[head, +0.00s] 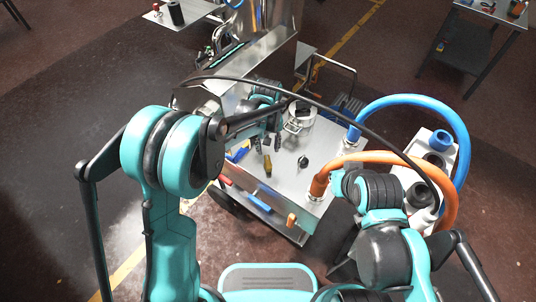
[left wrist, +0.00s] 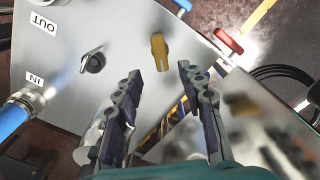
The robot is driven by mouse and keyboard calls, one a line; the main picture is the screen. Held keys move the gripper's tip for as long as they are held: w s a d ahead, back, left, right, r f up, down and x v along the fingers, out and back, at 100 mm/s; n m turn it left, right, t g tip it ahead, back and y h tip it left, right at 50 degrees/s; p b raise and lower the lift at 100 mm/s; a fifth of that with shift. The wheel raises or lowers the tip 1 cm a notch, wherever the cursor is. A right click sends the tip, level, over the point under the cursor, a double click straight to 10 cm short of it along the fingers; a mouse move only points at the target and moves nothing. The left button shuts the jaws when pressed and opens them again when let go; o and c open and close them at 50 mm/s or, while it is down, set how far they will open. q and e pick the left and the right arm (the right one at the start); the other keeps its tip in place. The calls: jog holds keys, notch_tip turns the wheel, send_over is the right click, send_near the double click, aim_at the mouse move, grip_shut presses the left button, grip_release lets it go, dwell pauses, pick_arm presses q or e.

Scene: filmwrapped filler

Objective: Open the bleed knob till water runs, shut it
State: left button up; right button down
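A metal panel (head: 310,190) carries a black knob (head: 303,161) and a yellow lever-shaped handle (head: 267,165). No label marks either as the bleed knob. In the left wrist view the black knob (left wrist: 93,62) is left of the fingers, and the yellow handle (left wrist: 159,50) appears just beyond and between the fingertips. My left gripper (head: 267,144) is open and empty above the panel, fingers toward the yellow handle; it also shows in the left wrist view (left wrist: 159,72). I cannot see contact. My right arm is at lower right; its gripper is not visible. I see no running water.
A blue hose (head: 420,100) and an orange hose (head: 385,158) join the panel's right side. A metal pot (head: 300,117) stands beside the left gripper. A black cable (head: 350,123) arches over the panel.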

pick_arm(q)
jog(key=shift+r, duration=1.85)
